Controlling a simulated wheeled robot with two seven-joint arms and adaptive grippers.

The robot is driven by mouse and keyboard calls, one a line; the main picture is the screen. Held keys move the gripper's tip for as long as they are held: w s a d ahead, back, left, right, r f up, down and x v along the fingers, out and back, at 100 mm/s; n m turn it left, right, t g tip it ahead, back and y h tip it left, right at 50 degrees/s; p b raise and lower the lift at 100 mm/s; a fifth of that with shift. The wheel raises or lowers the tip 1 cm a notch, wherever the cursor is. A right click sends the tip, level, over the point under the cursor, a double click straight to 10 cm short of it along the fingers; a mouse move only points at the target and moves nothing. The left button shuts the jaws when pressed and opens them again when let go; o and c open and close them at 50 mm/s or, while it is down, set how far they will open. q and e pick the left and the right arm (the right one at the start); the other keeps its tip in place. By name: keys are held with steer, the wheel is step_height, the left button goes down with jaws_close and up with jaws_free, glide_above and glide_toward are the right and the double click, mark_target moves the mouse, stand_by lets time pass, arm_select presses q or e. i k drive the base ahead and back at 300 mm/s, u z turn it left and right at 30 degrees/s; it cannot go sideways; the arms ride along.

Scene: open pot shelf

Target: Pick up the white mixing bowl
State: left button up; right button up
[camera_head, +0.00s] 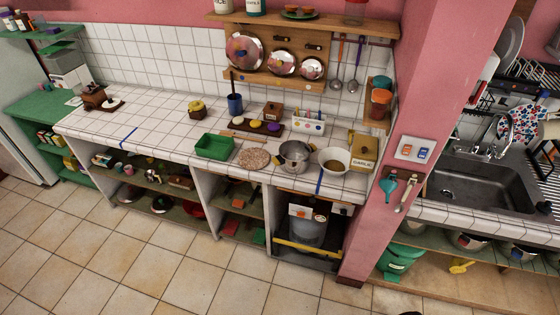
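The white mixing bowl (333,160) stands upright near the right end of the white tiled counter (150,117). A metal pot (294,157) is close to its left, and a yellow box labelled garlic (362,152) is close to its right. The inside of the bowl looks brownish; I cannot tell whether that is contents. Neither of my grippers shows in the head view. A small dark shape at the bottom edge is too cut off to identify.
A green tray (214,146) and a round speckled board (254,158) lie left of the pot. A pink pillar (407,110) rises right of the counter, before a sink (485,186). A wooden shelf (300,25) hangs above. The tiled floor (150,255) in front is clear.

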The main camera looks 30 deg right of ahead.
mark_target(335, 161)
steer(key=u, duration=0.2)
steer(key=i, duration=2.75)
steer(key=z, duration=0.05)
